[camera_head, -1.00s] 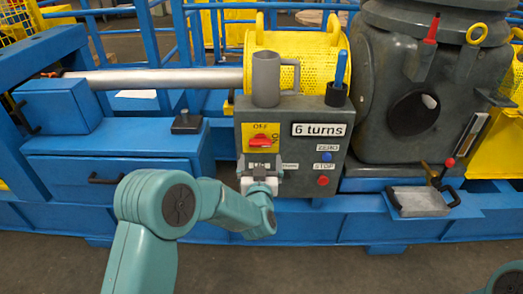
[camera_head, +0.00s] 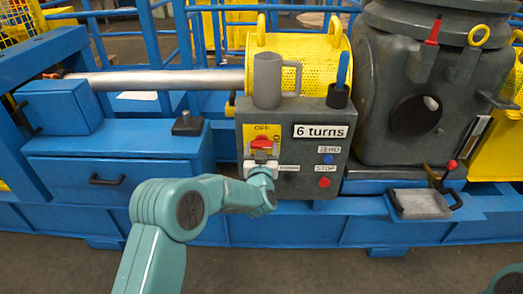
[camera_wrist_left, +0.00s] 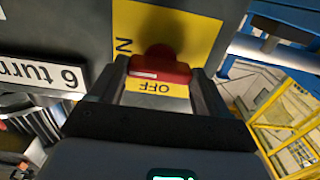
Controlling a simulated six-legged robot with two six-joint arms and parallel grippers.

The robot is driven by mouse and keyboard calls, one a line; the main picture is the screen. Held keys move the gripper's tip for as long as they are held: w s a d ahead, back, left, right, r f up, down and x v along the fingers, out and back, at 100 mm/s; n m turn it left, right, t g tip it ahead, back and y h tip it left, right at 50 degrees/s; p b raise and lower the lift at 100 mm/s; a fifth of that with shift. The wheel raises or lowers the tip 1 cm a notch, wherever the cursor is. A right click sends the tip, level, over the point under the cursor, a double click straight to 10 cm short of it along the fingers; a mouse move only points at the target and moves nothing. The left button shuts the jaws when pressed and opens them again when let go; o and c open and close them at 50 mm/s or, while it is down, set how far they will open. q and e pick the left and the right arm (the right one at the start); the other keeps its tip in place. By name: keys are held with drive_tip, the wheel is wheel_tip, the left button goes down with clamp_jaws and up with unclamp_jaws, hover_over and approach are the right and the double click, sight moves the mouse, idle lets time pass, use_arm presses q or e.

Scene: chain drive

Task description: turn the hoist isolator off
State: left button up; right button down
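The hoist isolator is a red knob (camera_head: 262,143) on a yellow plate (camera_head: 248,131) at the left of the grey control box. "OFF" is printed above the knob in the head view. The knob's bar lies roughly level. In the left wrist view the picture is turned over, and the red knob (camera_wrist_left: 160,70) lies between my two finger ends, "OFF" beneath it and an "N" at its left. My left gripper (camera_head: 262,164) is open, a finger at each end of the knob; whether they touch it I cannot tell. My right gripper is out of view.
The grey box (camera_head: 333,112) also carries a "6 turns" display (camera_head: 320,131), a blue ZERO button (camera_head: 328,158) and a red STOP button (camera_head: 324,182). A grey mug (camera_head: 267,80) and a dark cup with a blue-handled tool (camera_head: 339,95) stand on top.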

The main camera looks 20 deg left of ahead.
use_arm(q)
drive_tip(key=n+b, duration=1.6)
drive_tip(key=b, duration=0.2)
drive_tip(key=shift+f, duration=0.15)
drive_tip(key=shift+n+b, duration=0.5)
drive_tip(key=shift+n, duration=0.5)
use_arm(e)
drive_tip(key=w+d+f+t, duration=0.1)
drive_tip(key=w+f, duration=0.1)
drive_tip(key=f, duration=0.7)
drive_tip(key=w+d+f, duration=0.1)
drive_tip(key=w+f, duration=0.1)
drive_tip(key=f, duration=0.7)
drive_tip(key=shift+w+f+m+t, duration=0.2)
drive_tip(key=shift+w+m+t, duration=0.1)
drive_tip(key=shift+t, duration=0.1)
use_arm(q)
drive_tip(key=o, duration=1)
drive_tip(key=shift+s, duration=0.1)
drive_tip(key=p+v, duration=0.2)
drive_tip(key=v, duration=1.4)
drive_tip(key=shift+s+r, duration=0.1)
drive_tip(key=shift+r, duration=0.1)
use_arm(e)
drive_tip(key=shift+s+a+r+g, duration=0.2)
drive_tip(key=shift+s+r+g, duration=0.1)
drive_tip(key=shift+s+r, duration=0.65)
